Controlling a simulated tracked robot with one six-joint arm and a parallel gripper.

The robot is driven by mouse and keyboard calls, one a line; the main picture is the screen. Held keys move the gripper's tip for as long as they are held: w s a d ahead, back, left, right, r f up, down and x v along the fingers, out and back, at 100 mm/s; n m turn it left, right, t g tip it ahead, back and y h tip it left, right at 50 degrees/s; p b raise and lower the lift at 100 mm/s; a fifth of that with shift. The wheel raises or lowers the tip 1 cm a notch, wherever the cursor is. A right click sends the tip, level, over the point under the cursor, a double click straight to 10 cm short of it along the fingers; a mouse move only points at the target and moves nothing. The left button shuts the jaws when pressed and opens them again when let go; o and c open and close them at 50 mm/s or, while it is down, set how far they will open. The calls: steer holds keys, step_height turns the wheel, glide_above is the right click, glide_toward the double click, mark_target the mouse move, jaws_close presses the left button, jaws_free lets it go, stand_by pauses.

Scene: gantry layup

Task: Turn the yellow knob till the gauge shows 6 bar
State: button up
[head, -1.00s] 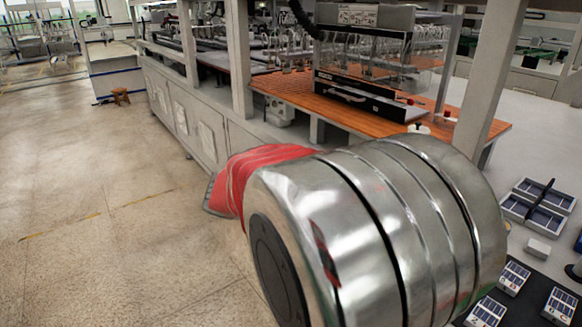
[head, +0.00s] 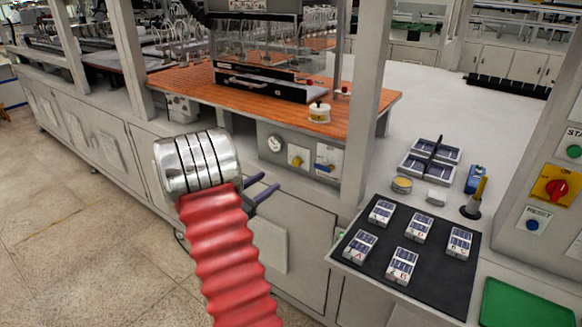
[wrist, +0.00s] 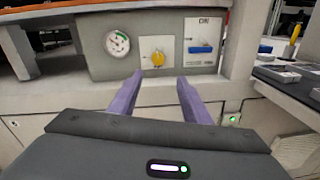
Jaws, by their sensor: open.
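The yellow knob (head: 296,161) sits on a pale plate on the grey panel under the orange worktop. In the wrist view the knob (wrist: 158,59) is just beyond and between the fingertips, apart from them. The round gauge (head: 275,143) is to the left of the knob. In the wrist view the gauge (wrist: 117,43) has a white face with a green band at upper right; its reading is too small to tell. My gripper (wrist: 157,80) is open and empty, with two purple fingers pointing at the panel. In the head view my gripper (head: 272,187) is below and left of the knob.
A blue switch (head: 327,158) is on the panel right of the knob; it also shows in the wrist view (wrist: 201,49). A black mat (head: 440,273) with several small blocks lies to the right. A grey post (head: 362,110) stands right of the panel.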

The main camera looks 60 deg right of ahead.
mark_target(295, 164)
steer(key=shift+w+d+f+n, duration=0.1)
steer(key=shift+d+f+n, duration=0.2)
steer(key=shift+d, duration=0.1)
steer(key=x, duration=1.3)
steer(key=shift+d+r, duration=0.15)
steer(key=shift+d, duration=0.25)
steer(key=shift+c, duration=0.6)
steer(key=c, duration=0.9)
